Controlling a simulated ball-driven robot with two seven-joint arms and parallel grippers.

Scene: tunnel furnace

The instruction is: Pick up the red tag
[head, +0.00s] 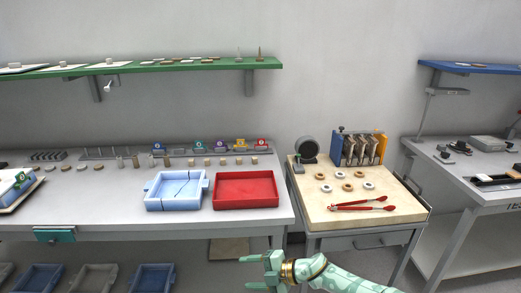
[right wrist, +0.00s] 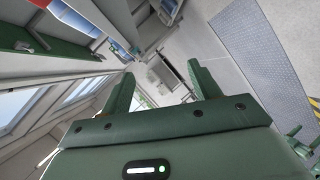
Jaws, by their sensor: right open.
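The red tag (head: 262,144) stands at the right end of a row of coloured tags at the back of the long grey table. My right gripper (head: 256,271) is in front of and below the table's front edge, well apart from the tag. In the right wrist view its two green fingers (right wrist: 162,85) are spread with nothing between them. The red tag cannot be made out in the right wrist view. My left gripper is not in view.
A blue tray (head: 174,204) and a red tray (head: 246,204) lie at the table's front, below the tags. Small blocks stand before the tags. A side table (head: 345,222) holds rings and red tongs (head: 362,204). A green shelf (head: 150,68) hangs above.

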